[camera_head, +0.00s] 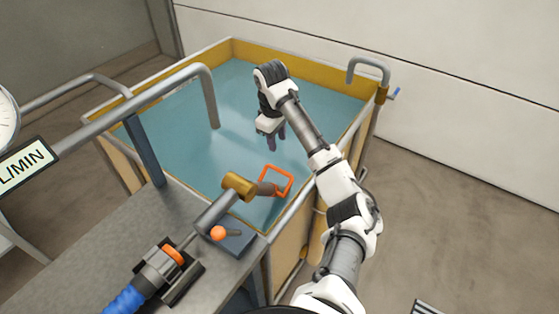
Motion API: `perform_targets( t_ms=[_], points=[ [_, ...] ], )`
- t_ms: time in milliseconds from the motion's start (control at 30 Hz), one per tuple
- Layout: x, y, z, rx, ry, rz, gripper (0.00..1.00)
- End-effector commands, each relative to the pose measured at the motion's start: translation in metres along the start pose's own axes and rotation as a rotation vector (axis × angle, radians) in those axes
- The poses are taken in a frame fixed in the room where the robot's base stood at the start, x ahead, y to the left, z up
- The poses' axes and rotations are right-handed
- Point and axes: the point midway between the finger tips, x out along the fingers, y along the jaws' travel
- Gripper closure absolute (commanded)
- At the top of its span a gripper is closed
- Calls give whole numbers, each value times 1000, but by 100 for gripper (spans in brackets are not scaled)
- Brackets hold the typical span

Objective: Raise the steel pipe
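Several grey pipes show, and I cannot tell which one the task means. A thick bent grey pipe (207,85) comes from the left and turns down into the water of the yellow-walled tank (232,47). A smaller hooked grey pipe (369,62) stands at the tank's right back corner, by a blue handle (396,94). My gripper (277,143) hangs over the water with its dark fingers pointing down. The two fingers look apart, with nothing seen between them. It is to the right of the bent pipe and clear of both pipes.
In front of the tank is a grey bench (75,262) with a brass-tipped pump pipe (239,185), an orange square handle (276,180), an orange knob (218,233) and a blue hose (127,301). A gauge (6,120) is at the left edge. The right floor is mostly clear.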

Motion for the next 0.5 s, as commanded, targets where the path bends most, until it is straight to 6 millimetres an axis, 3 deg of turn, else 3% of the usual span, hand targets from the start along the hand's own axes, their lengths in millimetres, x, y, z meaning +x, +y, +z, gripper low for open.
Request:
perform_targets(
  t_ms=[500],
  points=[
    [99, -1, 0, 2, 0, -2, 65]
  ],
)
